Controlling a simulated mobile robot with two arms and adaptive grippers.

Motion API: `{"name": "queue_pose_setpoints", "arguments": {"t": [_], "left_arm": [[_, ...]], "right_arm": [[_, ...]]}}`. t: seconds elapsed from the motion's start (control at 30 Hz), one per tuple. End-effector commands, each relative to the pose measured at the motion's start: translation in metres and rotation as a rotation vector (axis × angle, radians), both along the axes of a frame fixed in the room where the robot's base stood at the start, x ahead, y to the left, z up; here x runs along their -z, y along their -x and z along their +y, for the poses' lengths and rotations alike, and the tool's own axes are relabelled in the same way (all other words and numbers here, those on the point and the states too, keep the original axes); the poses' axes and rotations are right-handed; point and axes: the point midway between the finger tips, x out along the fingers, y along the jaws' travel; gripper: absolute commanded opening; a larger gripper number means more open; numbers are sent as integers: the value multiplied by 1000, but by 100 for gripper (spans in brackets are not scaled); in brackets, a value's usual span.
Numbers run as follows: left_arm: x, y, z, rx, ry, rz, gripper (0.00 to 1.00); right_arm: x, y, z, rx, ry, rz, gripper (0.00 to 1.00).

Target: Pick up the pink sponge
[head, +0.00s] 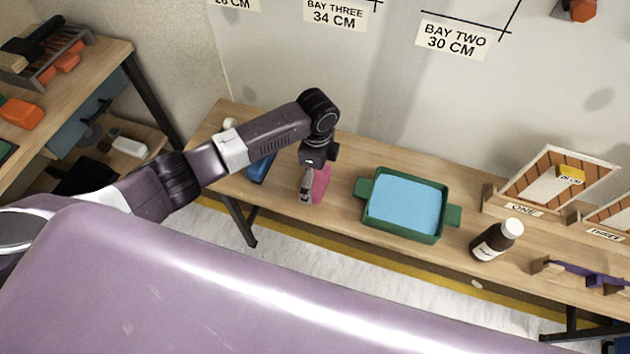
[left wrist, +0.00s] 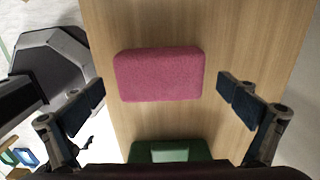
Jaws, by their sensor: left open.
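The pink sponge (head: 321,183) lies on the wooden bench, partly hidden behind my left gripper in the head view. In the left wrist view the whole pink sponge (left wrist: 159,75) shows as a rounded block lying flat. My left gripper (head: 307,196) points down over it. In the left wrist view the left gripper (left wrist: 162,97) is open, with one dark finger pad to each side of the sponge and gaps between. I cannot tell the exact height above the sponge. My right gripper is not in view.
A green tray (head: 366,208) with blue liquid or lining stands right of the sponge. A blue object (head: 261,168) lies to its left. The bench's front edge is close to the sponge.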

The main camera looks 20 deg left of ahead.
Motion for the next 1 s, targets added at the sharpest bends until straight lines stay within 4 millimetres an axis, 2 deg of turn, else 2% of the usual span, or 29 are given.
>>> {"name": "queue_pose_setpoints", "arguments": {"t": [0.1, 0.33, 0.7, 1.0], "left_arm": [[11, 1, -1, 0, 1, 1, 100], [12, 0, 0, 0, 1, -1, 100], [12, 0, 0, 0, 1, -1, 60], [10, 0, 0, 0, 1, -2, 59]], "right_arm": [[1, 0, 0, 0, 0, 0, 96], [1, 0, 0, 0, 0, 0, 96], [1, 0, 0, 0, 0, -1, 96], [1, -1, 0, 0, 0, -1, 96]]}}
